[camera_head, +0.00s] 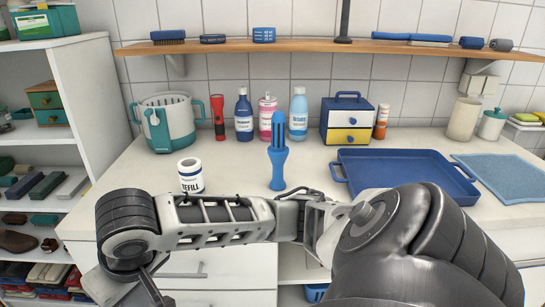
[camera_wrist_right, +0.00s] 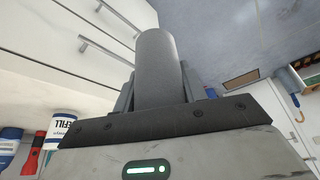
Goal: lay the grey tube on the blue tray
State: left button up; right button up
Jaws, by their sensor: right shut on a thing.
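The blue tray (camera_head: 400,168) lies empty on the counter at the right in the head view, its near edge partly behind my right arm. The grey tube (camera_wrist_right: 160,62) is in the right wrist view, a smooth rounded cylinder standing out between the fingers. My right gripper (camera_wrist_right: 156,88) is shut on it. In the head view my right arm reaches across to the left, and its hand hangs at the lower left, in front of the drawers and far from the tray. The tube cannot be made out there. My left gripper is not in view.
A white refill tub (camera_head: 190,176) and a blue upright tool (camera_head: 278,155) stand on the counter behind my forearm. Bottles, a red flashlight (camera_head: 218,117), a bucket (camera_head: 168,122) and a small drawer box (camera_head: 347,121) line the wall. A blue cloth (camera_head: 510,175) lies right of the tray.

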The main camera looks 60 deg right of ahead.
aim_at(400, 178)
jog(key=u, duration=0.15)
jog(key=k, duration=1.4)
jog(key=z, duration=1.2)
